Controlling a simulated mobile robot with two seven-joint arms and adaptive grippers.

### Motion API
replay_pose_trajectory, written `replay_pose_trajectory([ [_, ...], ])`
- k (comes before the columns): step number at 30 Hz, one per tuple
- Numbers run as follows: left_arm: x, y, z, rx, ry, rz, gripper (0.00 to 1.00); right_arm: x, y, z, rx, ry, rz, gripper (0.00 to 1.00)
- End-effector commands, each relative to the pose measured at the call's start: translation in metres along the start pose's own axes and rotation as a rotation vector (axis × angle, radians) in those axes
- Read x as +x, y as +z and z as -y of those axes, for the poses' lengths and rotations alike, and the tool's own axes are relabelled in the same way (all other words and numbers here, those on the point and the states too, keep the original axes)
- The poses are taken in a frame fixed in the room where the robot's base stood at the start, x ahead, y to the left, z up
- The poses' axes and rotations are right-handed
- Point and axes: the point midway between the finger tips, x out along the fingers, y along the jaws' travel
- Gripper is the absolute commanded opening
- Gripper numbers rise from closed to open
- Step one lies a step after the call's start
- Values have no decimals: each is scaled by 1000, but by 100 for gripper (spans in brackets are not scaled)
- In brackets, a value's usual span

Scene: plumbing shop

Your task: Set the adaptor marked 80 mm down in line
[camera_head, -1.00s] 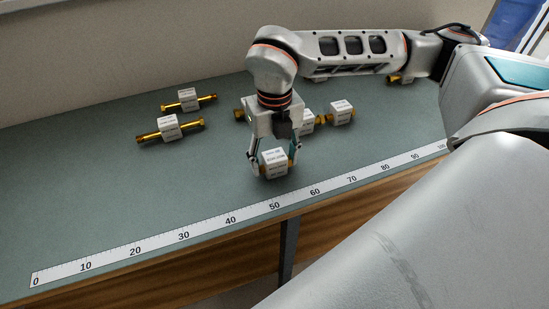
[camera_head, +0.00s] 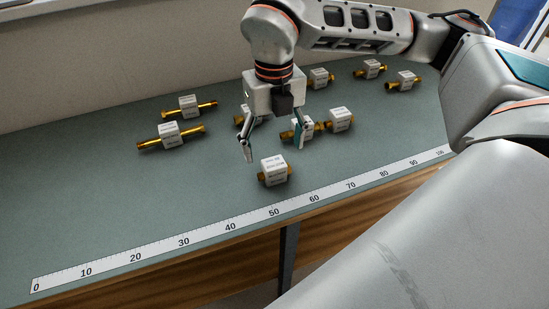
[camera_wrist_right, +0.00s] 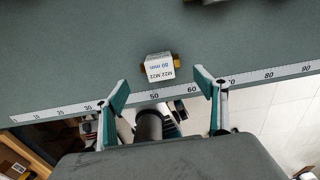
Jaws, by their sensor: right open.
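In the head view the same adaptor (camera_head: 273,172) rests on the bench just behind the ruler strip, near the 50 mark. My right gripper (camera_head: 275,155) is open and empty, raised above and behind the adaptor, with its fingers apart from it. The open fingers also show in the right wrist view (camera_wrist_right: 160,90). My left gripper is not in view.
A white ruler strip (camera_head: 133,257) marked 0 to 100 runs along the bench's front edge. Two longer brass adaptors (camera_head: 170,134) (camera_head: 190,105) lie at the back left. Several others, including one adaptor (camera_head: 340,119), lie behind and right. The left bench top (camera_head: 80,200) is clear.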

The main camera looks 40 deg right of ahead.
Motion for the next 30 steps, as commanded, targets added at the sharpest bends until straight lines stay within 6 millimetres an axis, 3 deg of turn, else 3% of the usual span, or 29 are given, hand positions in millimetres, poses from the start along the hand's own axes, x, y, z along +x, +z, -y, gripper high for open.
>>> replay_pose_trajectory([
  [3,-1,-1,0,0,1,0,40,-24,0,0,1,1,3,72],
  [10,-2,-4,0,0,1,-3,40,-47,0,0,1,1,0,72],
  [30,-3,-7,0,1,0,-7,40,-50,0,0,0,0,-1,72],
])
